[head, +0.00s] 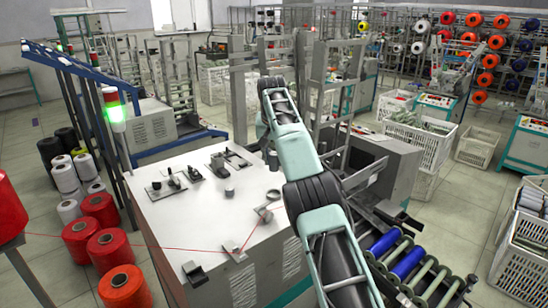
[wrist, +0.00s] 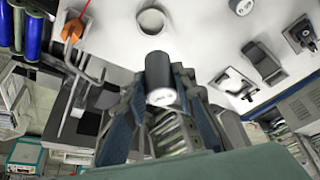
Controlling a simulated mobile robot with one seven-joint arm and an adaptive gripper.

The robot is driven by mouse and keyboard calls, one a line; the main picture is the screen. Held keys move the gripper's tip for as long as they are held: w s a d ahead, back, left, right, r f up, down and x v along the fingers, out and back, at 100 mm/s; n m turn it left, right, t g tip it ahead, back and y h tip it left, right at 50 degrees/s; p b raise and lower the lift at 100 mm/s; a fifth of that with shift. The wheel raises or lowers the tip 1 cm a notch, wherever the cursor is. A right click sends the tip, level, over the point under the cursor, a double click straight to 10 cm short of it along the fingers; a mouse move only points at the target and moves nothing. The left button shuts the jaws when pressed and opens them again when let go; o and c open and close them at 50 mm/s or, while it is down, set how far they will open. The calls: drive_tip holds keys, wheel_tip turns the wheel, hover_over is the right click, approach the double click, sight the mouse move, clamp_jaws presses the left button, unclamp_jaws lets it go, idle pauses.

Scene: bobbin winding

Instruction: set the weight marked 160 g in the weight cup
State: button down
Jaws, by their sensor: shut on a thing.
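My gripper (wrist: 163,92) is shut on a dark cylindrical weight (wrist: 160,70) in the wrist view. The weight's white end faces the camera and bears a dark marking too small to read surely. Beyond it, a round, light-rimmed cup (wrist: 151,21) stands on the white table top, apart from the weight. I take it for the weight cup; a small grey round thing in the head view (head: 273,194) seems to be the same. A second short round weight (wrist: 241,6) stands on the table, also in the head view (head: 229,190). In the head view my arm partly hides the gripper.
The white table top (head: 190,225) carries a bracket with an orange part (wrist: 72,30) and several small metal fixtures (head: 172,180). Rollers with blue bobbins (head: 408,262) stand at the right. Red spools (head: 105,245) stand at the left. Bare table lies between fixtures.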

drive_tip(key=shift+f, duration=0.1)
drive_tip(key=shift+f, duration=3.25)
drive_tip(key=shift+s+b, duration=0.35)
drive_tip(key=shift+b, duration=0.2)
drive_tip(key=shift+f, duration=0.15)
drive_tip(key=shift+w+f+b, duration=0.1)
drive_tip(key=shift+f+b, duration=0.55)
drive_tip(key=shift+f, duration=0.85)
drive_tip(key=c, duration=1.5)
unclamp_jaws()
